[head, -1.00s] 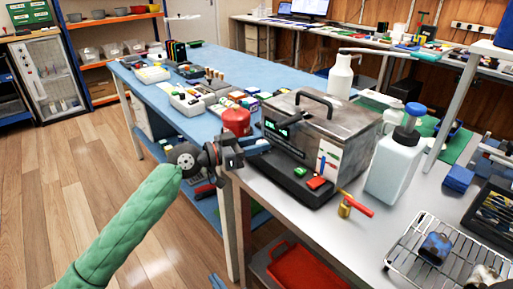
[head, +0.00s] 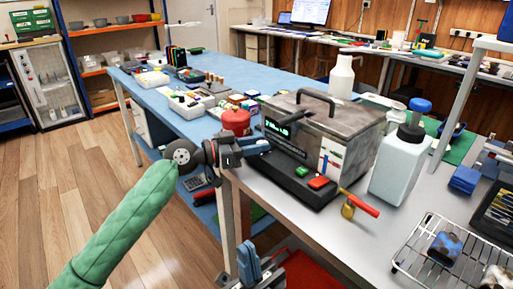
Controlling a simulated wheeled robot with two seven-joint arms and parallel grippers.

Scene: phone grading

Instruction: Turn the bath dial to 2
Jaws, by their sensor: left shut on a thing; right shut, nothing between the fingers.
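The bath (head: 330,125) is a grey metal box with a lid handle and a black front. Its green-lit display (head: 277,129) is too small to read. A green button (head: 302,171) and a red button (head: 319,182) sit on the ledge below. My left gripper (head: 264,146) is at the left of the bath's front, below the display, with its fingers closed against the panel. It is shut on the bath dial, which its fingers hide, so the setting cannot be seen. My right gripper (head: 252,268) is shut and empty, low in front of the bench edge.
A brass valve with a red lever (head: 358,203) sticks out at the bath's right front. A blue-capped bottle (head: 398,165) and a wire rack (head: 440,255) stand to the right. A red can (head: 236,122) is just behind my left gripper.

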